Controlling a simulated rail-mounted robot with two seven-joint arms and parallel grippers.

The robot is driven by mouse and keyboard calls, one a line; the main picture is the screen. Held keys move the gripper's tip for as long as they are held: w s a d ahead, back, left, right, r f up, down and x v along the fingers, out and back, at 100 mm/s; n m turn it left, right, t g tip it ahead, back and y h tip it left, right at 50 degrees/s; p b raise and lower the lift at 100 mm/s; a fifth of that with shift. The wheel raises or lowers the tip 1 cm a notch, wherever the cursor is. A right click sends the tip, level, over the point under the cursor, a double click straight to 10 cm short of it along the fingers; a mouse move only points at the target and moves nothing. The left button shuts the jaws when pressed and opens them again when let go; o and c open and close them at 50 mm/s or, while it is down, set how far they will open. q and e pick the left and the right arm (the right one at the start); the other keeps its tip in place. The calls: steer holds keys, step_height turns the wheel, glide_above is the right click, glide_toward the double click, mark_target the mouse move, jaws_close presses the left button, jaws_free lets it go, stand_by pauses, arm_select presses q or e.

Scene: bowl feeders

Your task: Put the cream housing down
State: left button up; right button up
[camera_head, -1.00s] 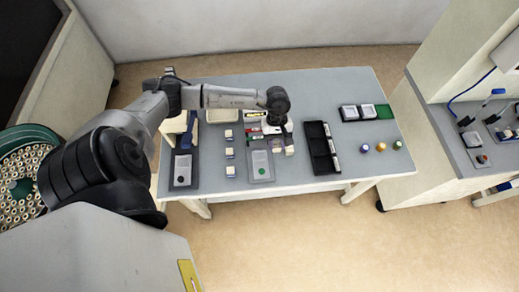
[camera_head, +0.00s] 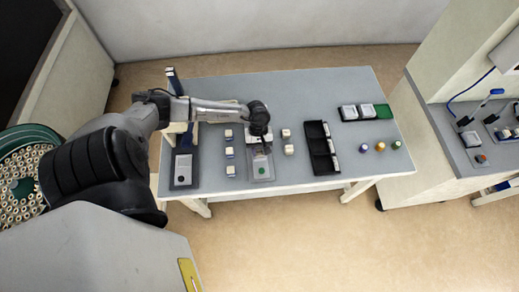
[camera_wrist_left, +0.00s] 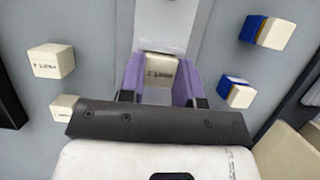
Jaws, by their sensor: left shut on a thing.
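My left gripper (camera_wrist_left: 160,75) has purple fingers and is shut on the cream housing (camera_wrist_left: 161,66), a small cream block with dark lettering on its face. In the left wrist view the housing sits between the fingers, in front of a grey plate (camera_wrist_left: 168,22). The wrist hides the housing there. I cannot tell whether the housing touches the plate. My right gripper is not in view.
Two cream blocks (camera_head: 287,133) stand right of the plate, and several cream-and-blue blocks (camera_head: 230,153) stand in a column to its left. A black compartment tray (camera_head: 320,148) lies further right. A dark-framed grey plate (camera_head: 183,170) is at the left. The far middle table is clear.

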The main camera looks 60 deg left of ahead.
arm_select(q)
steer(key=shift+f, duration=0.2)
steer(key=o, duration=1)
steer(key=shift+r, duration=0.1)
steer(key=shift+a+r, duration=0.1)
steer(key=shift+r, duration=0.3)
steer(key=v, duration=1.1)
steer(key=shift+r, duration=0.2)
steer(key=shift+w, duration=0.1)
